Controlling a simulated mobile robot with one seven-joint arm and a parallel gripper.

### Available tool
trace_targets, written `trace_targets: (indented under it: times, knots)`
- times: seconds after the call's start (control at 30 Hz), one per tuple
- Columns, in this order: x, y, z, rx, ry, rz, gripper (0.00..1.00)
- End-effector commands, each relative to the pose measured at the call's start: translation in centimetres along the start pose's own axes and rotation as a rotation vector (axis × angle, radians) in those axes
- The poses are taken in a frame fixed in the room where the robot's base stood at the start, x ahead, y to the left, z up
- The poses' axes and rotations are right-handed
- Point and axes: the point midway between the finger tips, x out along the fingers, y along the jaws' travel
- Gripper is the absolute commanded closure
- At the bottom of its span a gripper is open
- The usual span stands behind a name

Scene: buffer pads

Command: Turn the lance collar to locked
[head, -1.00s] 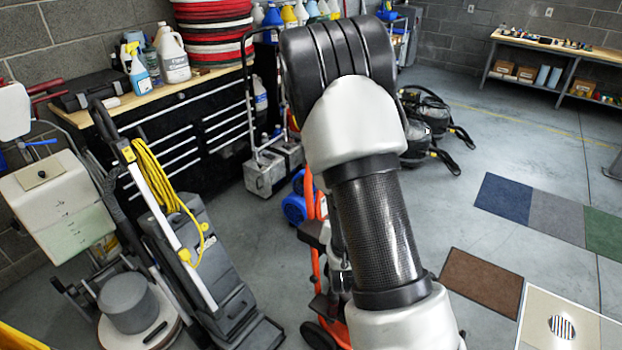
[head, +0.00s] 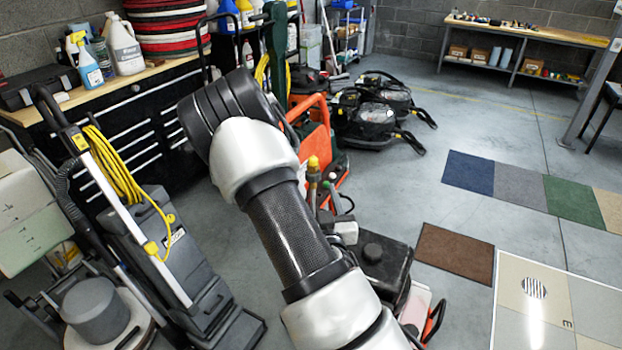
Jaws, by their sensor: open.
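My arm fills the middle of the head view, and my gripper is not in view. Just right of the arm stands an orange-framed machine (head: 311,140) with black and grey parts. A slim upright piece with a yellow top (head: 313,164) rises at it, with a green-grey piece beside it. I cannot tell whether either is the lance or its collar. No collar or locked mark can be made out. My arm hides part of this area.
A grey upright floor machine (head: 180,255) with a yellow cord stands left, before a black tool chest (head: 140,130). Black vacuums (head: 375,115) stand behind. A brown mat (head: 455,252) and coloured carpet squares lie at right, with open floor around them.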

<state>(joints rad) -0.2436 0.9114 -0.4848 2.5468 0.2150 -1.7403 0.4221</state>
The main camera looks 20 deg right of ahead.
Motion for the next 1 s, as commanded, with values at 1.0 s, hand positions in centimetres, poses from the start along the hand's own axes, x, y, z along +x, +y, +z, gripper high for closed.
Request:
trace_targets:
  times: [1.0]
  knots:
    - [12.5,0.1,0.0,0.000,-0.001,0.001,0.49]
